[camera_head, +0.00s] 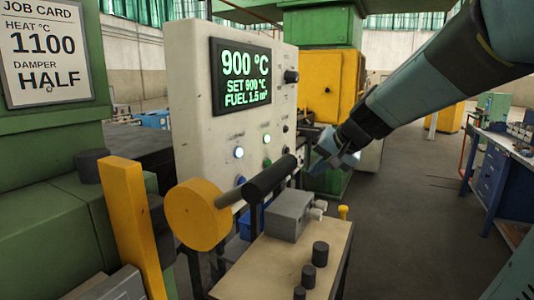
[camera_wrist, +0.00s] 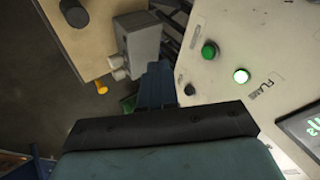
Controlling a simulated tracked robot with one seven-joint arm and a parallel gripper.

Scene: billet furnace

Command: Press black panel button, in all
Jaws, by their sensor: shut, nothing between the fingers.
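The pale control panel (camera_head: 200,110) stands left of my gripper. Its screen (camera_head: 242,77) reads 900 °C, SET 900 °C, FUEL 1.5 m³. In the wrist view, a small black button (camera_wrist: 189,89) is on the panel face just right of my gripper's fingers (camera_wrist: 155,85), near the green button (camera_wrist: 209,49) and a lit lamp (camera_wrist: 241,76). A small dark round control (camera_head: 285,128) also shows there.
A dark lever grip (camera_head: 270,178) on a yellow disc (camera_head: 198,215) stands before the panel. A grey box (camera_head: 288,214) and several black pegs are on the small table (camera_head: 262,262) below. A job card (camera_head: 42,50) reads HEAT 1100, DAMPER HALF.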

